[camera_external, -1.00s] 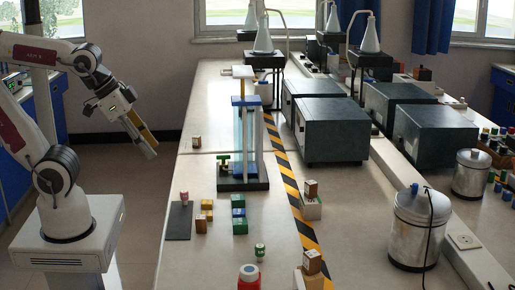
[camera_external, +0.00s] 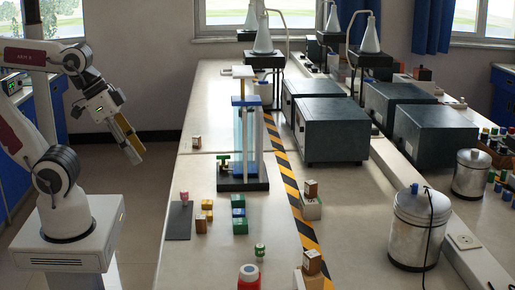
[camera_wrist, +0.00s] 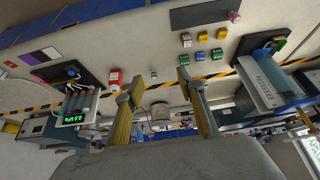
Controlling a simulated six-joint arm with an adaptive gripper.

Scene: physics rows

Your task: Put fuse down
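No object is clearly recognisable as the fuse. A small pink piece (camera_external: 184,197) stands at the edge of a dark mat (camera_external: 179,224) on the bench; it also shows in the wrist view (camera_wrist: 234,17). I cannot tell whether it is the fuse. My gripper (camera_external: 136,155) is in the air left of the bench, tilted down and away from the bench objects. In the wrist view its two yellowish fingers (camera_wrist: 159,77) stand apart, with nothing visible held between them.
Yellow blocks (camera_external: 207,205) and green and blue blocks (camera_external: 239,214) lie beside the mat. A tall glass-column stand (camera_external: 245,140) rises behind them. A red bottle (camera_external: 249,279) stands at the front. Dark boxes (camera_external: 333,130) and a metal canister (camera_external: 418,232) are further right.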

